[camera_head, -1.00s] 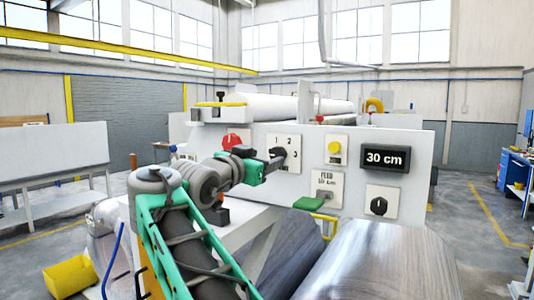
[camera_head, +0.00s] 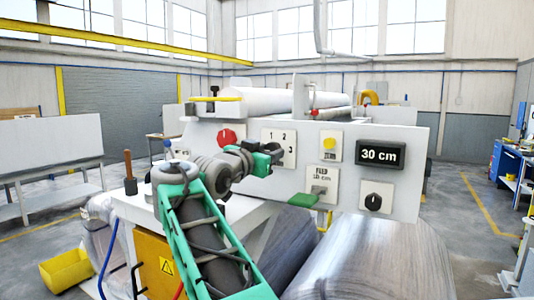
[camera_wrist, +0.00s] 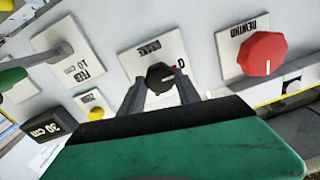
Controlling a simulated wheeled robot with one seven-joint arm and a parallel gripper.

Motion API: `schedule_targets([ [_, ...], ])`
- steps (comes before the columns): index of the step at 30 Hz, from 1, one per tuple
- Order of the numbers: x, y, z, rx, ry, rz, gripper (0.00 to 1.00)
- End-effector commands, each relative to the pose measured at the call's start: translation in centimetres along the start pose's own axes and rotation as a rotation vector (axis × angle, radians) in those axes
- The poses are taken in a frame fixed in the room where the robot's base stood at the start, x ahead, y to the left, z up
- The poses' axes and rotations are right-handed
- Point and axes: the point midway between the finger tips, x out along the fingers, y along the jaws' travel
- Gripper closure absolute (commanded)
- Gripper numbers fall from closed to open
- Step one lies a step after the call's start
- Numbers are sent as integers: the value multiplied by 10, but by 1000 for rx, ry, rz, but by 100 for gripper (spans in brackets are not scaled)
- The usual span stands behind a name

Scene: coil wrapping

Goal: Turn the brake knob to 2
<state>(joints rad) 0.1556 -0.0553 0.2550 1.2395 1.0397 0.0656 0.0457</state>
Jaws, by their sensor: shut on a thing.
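The brake knob (camera_wrist: 158,76) is small, round and black with a white mark, on a white plate (camera_wrist: 147,50) lettered BRAKE in the wrist view. The mark points right, close to the 0. My gripper (camera_wrist: 160,90) is shut on the knob, one finger on each side.
The red rewind knob (camera_head: 226,137) is left of the brake plate. The feed lever (camera_head: 319,186) with its green handle, the yellow zero button (camera_head: 329,143) and the 30 cm display (camera_head: 380,155) are to the right. Large rolls (camera_head: 365,258) stand below the panel.

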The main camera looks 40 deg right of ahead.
Motion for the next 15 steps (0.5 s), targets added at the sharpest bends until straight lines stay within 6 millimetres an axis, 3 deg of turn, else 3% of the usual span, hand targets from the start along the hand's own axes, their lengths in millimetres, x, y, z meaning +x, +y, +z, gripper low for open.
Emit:
schedule_targets([
  [8,0,2,1,0,-1,5,100],
  [9,-8,-4,1,0,-2,-2,100],
  [15,0,2,1,12,0,6,100],
])
